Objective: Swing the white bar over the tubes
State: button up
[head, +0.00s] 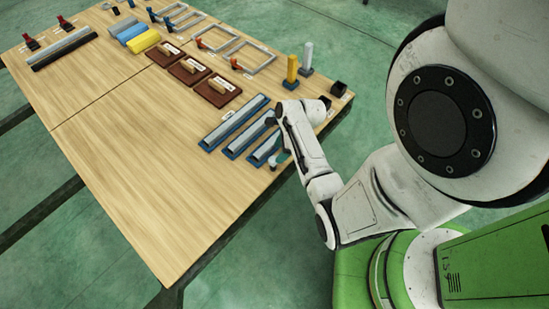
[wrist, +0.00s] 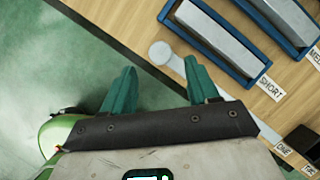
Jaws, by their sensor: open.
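Several grey tubes lie side by side in blue trays at the table's right edge in the head view, among them a long tube (head: 232,122). In the wrist view, the short tube (wrist: 215,38) lies in its blue tray beside a label reading SHORT. A white bar (wrist: 161,53) with a rounded end lies on the table just beyond my fingertips, beside the short tray. It runs down to the right and passes behind my right finger; its other end is hidden. My gripper (wrist: 158,80) is open with teal fingers and nothing between them. It also shows at the table edge (head: 279,159).
Brown boards (head: 219,90), grey frames (head: 253,57), and a yellow post (head: 292,70) with a pale post (head: 306,60) stand farther back. Coloured blocks (head: 144,40) are at the far side. The near left tabletop (head: 150,170) is clear.

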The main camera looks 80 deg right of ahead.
aim_at(273, 159)
jog(key=shift+b+x, duration=0.6)
jog(key=shift+x, duration=2.1)
jog(key=shift+d, duration=0.1)
grip_shut()
